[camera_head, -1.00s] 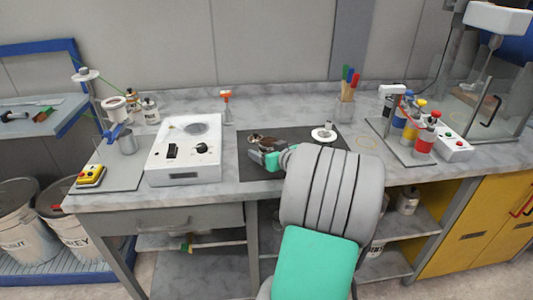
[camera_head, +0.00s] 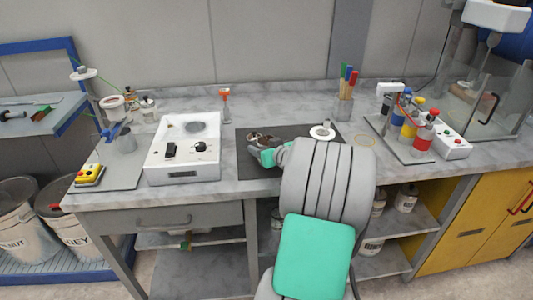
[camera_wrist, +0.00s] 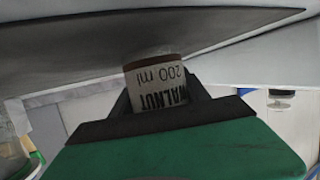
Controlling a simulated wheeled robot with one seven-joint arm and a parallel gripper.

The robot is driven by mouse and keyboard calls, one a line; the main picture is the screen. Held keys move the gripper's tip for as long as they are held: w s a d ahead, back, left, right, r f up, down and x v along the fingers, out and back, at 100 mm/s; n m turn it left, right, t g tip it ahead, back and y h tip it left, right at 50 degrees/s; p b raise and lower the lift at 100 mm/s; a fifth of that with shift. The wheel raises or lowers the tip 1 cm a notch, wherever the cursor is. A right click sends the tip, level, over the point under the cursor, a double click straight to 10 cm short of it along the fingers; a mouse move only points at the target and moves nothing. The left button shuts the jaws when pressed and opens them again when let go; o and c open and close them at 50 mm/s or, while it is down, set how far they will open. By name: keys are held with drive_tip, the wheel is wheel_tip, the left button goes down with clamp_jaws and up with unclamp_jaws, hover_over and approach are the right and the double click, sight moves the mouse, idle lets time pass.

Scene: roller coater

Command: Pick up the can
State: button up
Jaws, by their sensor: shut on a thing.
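The can (camera_wrist: 157,86) shows in the wrist view with a pale label reading "WALNUT 200 ml", upside down in the picture, and a brown band at one end. My gripper (camera_wrist: 158,103) has a dark finger on each side of it and is shut on it. In the head view my gripper (camera_head: 259,138) is over the dark mat (camera_head: 245,165) on the bench. The can cannot be made out clearly there. Whether it touches the mat I cannot tell.
A white instrument box (camera_head: 184,150) stands close left of my gripper. A white round piece (camera_head: 322,132) lies on the mat to the right.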

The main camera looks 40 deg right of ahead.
sight(263, 138)
drive_tip(key=c, duration=0.4)
drive_tip(key=shift+r, duration=0.15)
drive_tip(key=shift+r, duration=0.3)
wheel_tip(263, 138, up, 3)
drive_tip(key=shift+s+f, duration=0.1)
drive_tip(key=r+v, duration=0.1)
drive_tip(key=v, duration=0.4)
drive_tip(key=w+r+v, duration=0.1)
drive_tip(key=v, duration=0.4)
drive_tip(key=r+b+v, duration=0.1)
drive_tip(key=v, duration=0.5)
drive_tip(key=shift+r, duration=0.4)
